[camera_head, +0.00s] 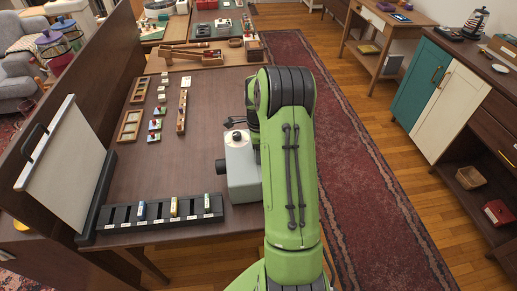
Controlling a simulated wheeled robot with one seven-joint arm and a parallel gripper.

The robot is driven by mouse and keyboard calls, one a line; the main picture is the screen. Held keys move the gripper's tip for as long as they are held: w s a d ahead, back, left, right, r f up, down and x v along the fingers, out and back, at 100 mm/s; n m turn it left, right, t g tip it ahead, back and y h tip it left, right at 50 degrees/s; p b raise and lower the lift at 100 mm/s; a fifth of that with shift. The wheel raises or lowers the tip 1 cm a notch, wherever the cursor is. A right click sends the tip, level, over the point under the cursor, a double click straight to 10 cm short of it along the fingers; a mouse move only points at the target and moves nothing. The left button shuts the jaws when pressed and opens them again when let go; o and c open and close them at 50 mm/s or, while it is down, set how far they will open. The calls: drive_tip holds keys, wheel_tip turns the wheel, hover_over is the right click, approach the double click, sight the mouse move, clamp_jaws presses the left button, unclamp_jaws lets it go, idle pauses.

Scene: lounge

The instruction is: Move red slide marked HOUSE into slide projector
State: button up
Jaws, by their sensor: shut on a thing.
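The grey slide projector (241,170) stands on the brown table, its dark lens facing left and its right side behind my green arm. A pale round knob shows on its top. My gripper (236,123) is only partly visible, small and dark, just above and behind the projector. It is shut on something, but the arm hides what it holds. A black slotted rack (125,214) lies at the table's near edge, with a blue, a yellow and a green slide upright in it. I see no red slide marked HOUSE, and no lettering is readable.
A white screen (64,165) with a black handle stands at the table's left edge. Wooden frames and small blocks (156,124) lie on the far left of the table. The tabletop between the blocks and the rack is clear. Cabinets (448,97) stand at right.

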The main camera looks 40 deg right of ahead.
drive_tip(key=shift+s+a+f+b, duration=0.2)
drive_tip(key=shift+s+f+b, duration=0.15)
drive_tip(key=shift+f, duration=0.25)
idle(0.3)
drive_tip(key=o, duration=1.2)
drive_tip(key=shift+w+d+f, duration=0.1)
drive_tip(key=shift+c, duration=0.2)
drive_tip(key=shift+w+r+p, duration=0.1)
drive_tip(key=shift+r+p, duration=0.5)
drive_tip(key=shift+r, duration=0.1)
drive_tip(key=shift+r+p, duration=1.65)
drive_tip(key=shift+r, duration=0.85)
